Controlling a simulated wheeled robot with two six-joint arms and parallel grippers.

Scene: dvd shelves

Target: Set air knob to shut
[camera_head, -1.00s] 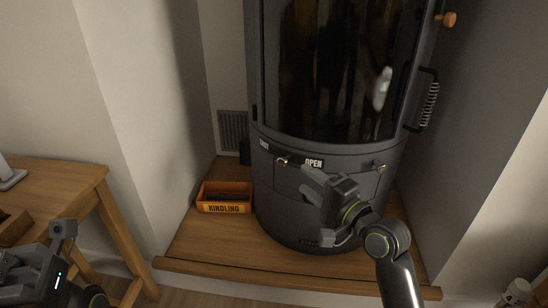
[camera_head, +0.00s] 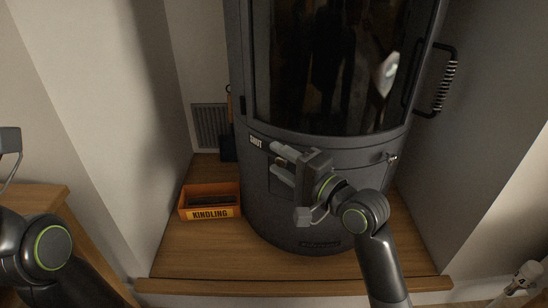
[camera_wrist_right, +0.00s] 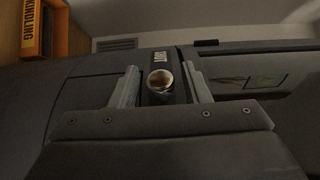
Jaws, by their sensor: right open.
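The air knob (camera_wrist_right: 160,80) is a round brass-coloured knob on the stove front. In the right wrist view it lies between the two spread fingers of my right gripper (camera_wrist_right: 163,88), with a gap on either side. A pale label sits just beyond it. In the head view my right gripper (camera_head: 281,163) is at the stove's lower front and hides the knob and the OPEN label. The SHUT label (camera_head: 256,141) shows just left of the fingertips.
The dark stove (camera_head: 330,215) with a glass door stands on a wooden hearth (camera_head: 190,245). An orange KINDLING box (camera_head: 210,213) is left of it. A coiled door handle (camera_head: 447,85) and a small latch (camera_head: 391,158) are at right. A wooden table (camera_head: 35,198) stands at left.

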